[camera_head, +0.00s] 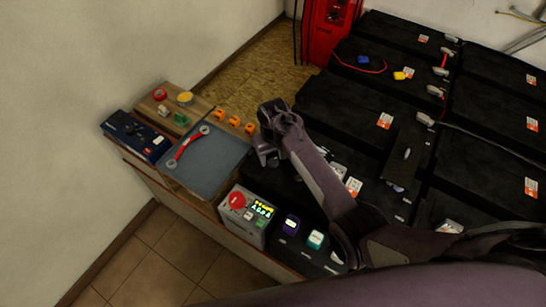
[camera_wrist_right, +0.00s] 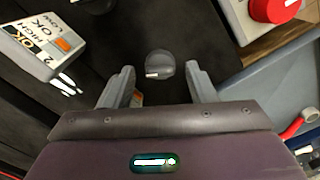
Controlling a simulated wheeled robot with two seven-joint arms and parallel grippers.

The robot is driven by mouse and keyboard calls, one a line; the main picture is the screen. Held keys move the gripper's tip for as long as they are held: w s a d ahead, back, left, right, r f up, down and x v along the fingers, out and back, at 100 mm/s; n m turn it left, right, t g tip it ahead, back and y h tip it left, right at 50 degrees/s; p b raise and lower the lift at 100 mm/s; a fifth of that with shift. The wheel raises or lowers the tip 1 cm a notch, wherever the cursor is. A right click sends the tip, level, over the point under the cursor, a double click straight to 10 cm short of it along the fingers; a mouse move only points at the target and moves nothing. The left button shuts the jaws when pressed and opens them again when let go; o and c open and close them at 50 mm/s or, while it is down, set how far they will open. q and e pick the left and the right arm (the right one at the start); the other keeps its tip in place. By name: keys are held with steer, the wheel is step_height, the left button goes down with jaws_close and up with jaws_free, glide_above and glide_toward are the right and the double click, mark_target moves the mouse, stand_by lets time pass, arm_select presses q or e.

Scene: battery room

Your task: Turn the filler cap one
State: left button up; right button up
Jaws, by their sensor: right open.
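A round dark grey cap with a short white mark (camera_wrist_right: 160,66) sits on a black battery top in the right wrist view. It lies between and just beyond the fingertips of my right gripper (camera_wrist_right: 160,76), which is open with a gap on both sides. I cannot read a number on the cap. In the head view my right gripper (camera_head: 267,150) hangs over the near-left battery and hides the cap. Another dark cap (camera_wrist_right: 97,4) is cut off at the wrist view's top edge. My left gripper is not in view.
A box with a red button (camera_head: 243,215) stands near the gripper. A blue-grey tray (camera_head: 212,168) holds a red-handled spanner (camera_head: 186,148). Orange pieces (camera_head: 234,121) stand behind the tray. A labelled tester (camera_wrist_right: 52,46) shows in the wrist view. Black batteries (camera_head: 340,105) fill the right.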

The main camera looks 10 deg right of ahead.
steer(key=shift+c, duration=0.9)
steer(key=c, duration=0.8)
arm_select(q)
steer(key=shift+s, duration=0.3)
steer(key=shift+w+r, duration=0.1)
arm_select(e)
steer(key=shift+r, duration=0.1)
